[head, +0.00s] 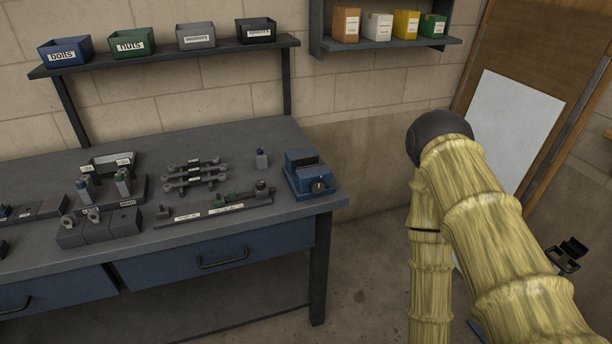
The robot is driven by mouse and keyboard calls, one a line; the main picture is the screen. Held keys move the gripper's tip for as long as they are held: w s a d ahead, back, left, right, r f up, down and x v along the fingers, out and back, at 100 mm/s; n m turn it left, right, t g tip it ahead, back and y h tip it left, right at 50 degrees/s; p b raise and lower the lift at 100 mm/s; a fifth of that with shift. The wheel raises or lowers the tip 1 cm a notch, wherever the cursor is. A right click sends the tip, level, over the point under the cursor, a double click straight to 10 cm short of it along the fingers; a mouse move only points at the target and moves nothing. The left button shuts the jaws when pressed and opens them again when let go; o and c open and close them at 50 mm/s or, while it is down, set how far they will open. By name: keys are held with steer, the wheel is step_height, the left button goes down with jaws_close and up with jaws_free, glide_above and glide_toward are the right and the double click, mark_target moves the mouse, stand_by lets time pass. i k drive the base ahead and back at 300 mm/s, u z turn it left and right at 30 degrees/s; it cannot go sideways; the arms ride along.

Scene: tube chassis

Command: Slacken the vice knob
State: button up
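A blue vice (304,169) sits on the right end of the grey workbench (262,140), close to its front right corner. Its dark round knob (318,186) faces the front and carries a small pale mark. The knob is small here, and I cannot tell how tight it is or whether the jaws hold anything. My arm rises at the right of the view, bends at a dark joint and runs down past the bottom edge. My gripper is not in view. My arm is apart from the vice, to its right.
Labelled bins (127,41) stand on the shelf above. A dark object (567,257), unclear, shows right of my arm. Floor right of the bench looks clear.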

mark_target(317, 186)
steer(key=u, duration=0.6)
steer(key=k, duration=0.6)
steer(key=u, duration=0.45)
